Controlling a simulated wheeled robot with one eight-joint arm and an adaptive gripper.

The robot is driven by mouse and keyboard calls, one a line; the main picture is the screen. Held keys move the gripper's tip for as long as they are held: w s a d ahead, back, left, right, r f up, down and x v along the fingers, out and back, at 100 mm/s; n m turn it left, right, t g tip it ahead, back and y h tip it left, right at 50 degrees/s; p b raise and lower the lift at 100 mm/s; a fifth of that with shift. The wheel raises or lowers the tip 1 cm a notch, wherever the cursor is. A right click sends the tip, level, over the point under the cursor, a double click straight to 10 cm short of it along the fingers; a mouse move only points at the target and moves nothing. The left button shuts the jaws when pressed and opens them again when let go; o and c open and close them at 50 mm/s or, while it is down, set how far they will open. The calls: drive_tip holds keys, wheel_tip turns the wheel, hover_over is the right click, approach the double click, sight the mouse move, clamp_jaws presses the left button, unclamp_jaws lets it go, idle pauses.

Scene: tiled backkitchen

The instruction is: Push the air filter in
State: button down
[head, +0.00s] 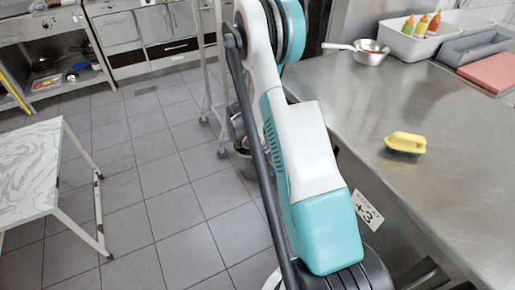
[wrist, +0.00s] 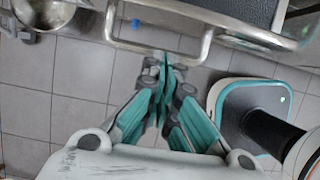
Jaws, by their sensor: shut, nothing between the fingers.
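My gripper (wrist: 164,62) shows in the wrist view, with its teal fingers shut together and nothing between them. Its tips appear just below a pale metal bar frame (wrist: 128,43); I cannot tell whether they touch it. A dark textured panel (wrist: 245,10) sits at the top edge of the wrist view, beside this frame. I cannot tell whether that panel is the air filter. No air filter can be made out in the head view, where my arm covers the middle and hides my gripper.
A steel counter (head: 460,190) stands at the right, with a yellow brush (head: 405,142), a saucepan (head: 370,55) and a white bin of bottles (head: 412,45). A marble-topped table (head: 28,165) stands at the left. The tiled floor (head: 140,170) between is mostly clear.

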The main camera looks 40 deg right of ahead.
drive_tip(key=shift+s+d+r+b, duration=0.1)
drive_tip(key=shift+s+d+b, duration=0.15)
drive_tip(key=shift+d, duration=0.6)
drive_tip(key=shift+s+d+r+b, duration=0.15)
drive_tip(key=shift+s+d, duration=0.1)
drive_tip(key=shift+d, duration=0.55)
drive_tip(key=d, duration=0.2)
drive_tip(key=s+d, duration=0.1)
drive_tip(key=d, duration=0.2)
drive_tip(key=shift+s+f, duration=0.1)
drive_tip(key=shift+a, duration=0.1)
